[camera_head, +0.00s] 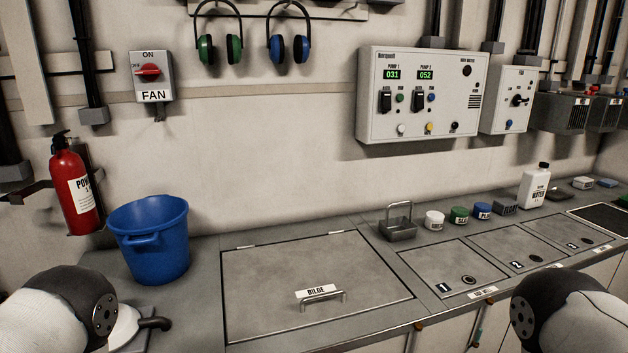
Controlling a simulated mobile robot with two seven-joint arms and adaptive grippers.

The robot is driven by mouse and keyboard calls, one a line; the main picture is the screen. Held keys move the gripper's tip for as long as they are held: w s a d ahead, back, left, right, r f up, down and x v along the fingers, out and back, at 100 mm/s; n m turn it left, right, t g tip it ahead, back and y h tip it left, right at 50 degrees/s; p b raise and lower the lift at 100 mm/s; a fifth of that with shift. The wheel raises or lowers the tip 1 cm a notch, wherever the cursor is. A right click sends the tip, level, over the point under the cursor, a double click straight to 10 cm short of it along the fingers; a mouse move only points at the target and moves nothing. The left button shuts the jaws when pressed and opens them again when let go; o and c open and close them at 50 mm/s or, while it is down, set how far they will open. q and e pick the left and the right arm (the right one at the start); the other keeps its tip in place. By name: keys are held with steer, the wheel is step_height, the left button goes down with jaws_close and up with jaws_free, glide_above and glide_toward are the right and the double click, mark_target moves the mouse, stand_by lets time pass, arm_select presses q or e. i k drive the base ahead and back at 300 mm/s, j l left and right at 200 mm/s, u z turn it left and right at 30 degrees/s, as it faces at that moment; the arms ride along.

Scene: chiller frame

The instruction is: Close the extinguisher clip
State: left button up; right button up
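The red fire extinguisher (71,188) stands upright at the far left, against the wall, with a white label and a black top. A dark grey clip band (28,190) sticks out to the left from beside the bottle. It appears swung open, away from the bottle's front. Another piece of the bracket (98,177) shows at the bottle's right side. The back of the bracket is mostly hidden by the bottle. Neither of my grippers is in view; only parts of my arms show at the bottom left and bottom right corners.
A blue bucket (150,243) stands on the counter just right of the extinguisher. A fan switch box (152,77) hangs above. A bilge hatch (260,270) with a handle lies flat and clear mid-counter.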

mark_target(14, 198)
steer(key=k+j+z, duration=0.1)
steer(key=j+z, duration=0.3)
steer(key=j, duration=4.25)
steer(key=i+j, duration=0.05)
